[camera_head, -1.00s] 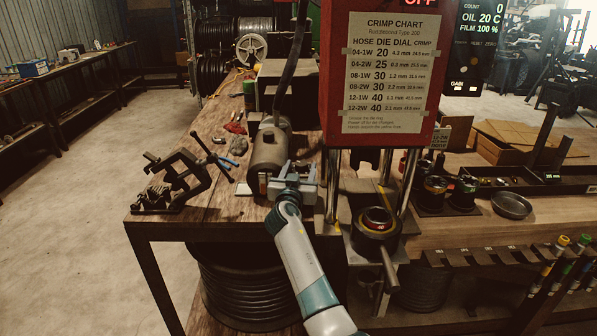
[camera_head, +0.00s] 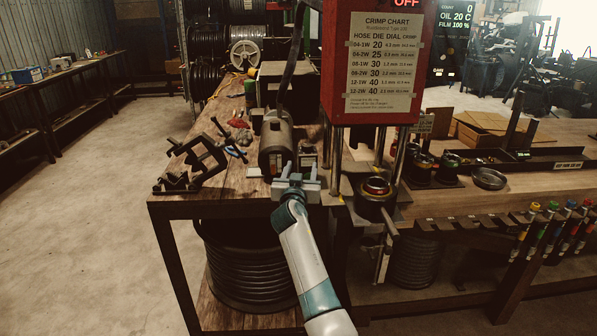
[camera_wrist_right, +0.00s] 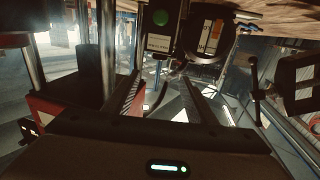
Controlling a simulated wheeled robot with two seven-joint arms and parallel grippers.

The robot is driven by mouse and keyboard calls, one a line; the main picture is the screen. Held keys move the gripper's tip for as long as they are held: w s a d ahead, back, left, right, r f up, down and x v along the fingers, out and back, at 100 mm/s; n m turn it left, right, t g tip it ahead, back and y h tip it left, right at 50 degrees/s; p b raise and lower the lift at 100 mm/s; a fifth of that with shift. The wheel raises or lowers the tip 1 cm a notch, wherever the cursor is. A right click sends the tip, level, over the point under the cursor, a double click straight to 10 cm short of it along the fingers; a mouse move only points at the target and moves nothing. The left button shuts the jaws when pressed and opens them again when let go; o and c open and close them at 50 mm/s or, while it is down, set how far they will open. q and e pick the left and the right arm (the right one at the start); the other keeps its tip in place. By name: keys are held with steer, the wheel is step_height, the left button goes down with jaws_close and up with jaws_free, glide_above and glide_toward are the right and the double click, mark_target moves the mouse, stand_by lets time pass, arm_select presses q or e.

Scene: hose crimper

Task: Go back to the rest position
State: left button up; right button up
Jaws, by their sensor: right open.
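My right gripper (camera_head: 296,183) is open and looks empty, near the front edge of the wooden bench. Its arm reaches up from the bottom of the head view. In the right wrist view the two fingers show above the gripper body, with a gap (camera_wrist_right: 163,100) between them. My left gripper is not in view.
The crimper with its red chart panel (camera_head: 384,62) and steel posts stands right of the gripper. A black clamp stand (camera_head: 197,165) is at the bench's left corner. A hose coil (camera_head: 250,268) sits below. The floor (camera_head: 95,200) at left is clear.

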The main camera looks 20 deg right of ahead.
steer(key=shift+f, duration=0.15)
stand_by(0.3)
steer(key=s+a+f+n+g+y, duration=0.2)
steer(key=s+f, duration=0.2)
steer(key=f, duration=1)
steer(key=s+a+f+n+g+y, duration=0.1)
steer(key=s+a+f+n+y, duration=0.15)
steer(key=f, duration=1.15)
steer(key=s+a+f+n+g+y, duration=0.1)
steer(key=s+f+g, duration=0.1)
steer(key=s+f, duration=0.95)
steer(key=s+f+n+g+y, duration=0.1)
steer(key=s+f+g, duration=0.1)
steer(key=s+f, duration=0.9)
steer(key=s+f+g, duration=0.2)
steer(key=s+f, duration=0.7)
steer(key=f, duration=0.4)
steer(key=s+f+g, duration=0.2)
steer(key=s+f, duration=0.2)
steer(key=s, duration=1)
steer(key=s+f+g+y, duration=0.1)
steer(key=s+f, duration=0.4)
steer(key=s, duration=1)
steer(key=s+d+f+n+g, duration=0.1)
steer(key=s+f+g, duration=0.2)
steer(key=s, duration=1.2)
steer(key=shift+s+f, duration=0.2)
steer(key=shift+f, duration=0.65)
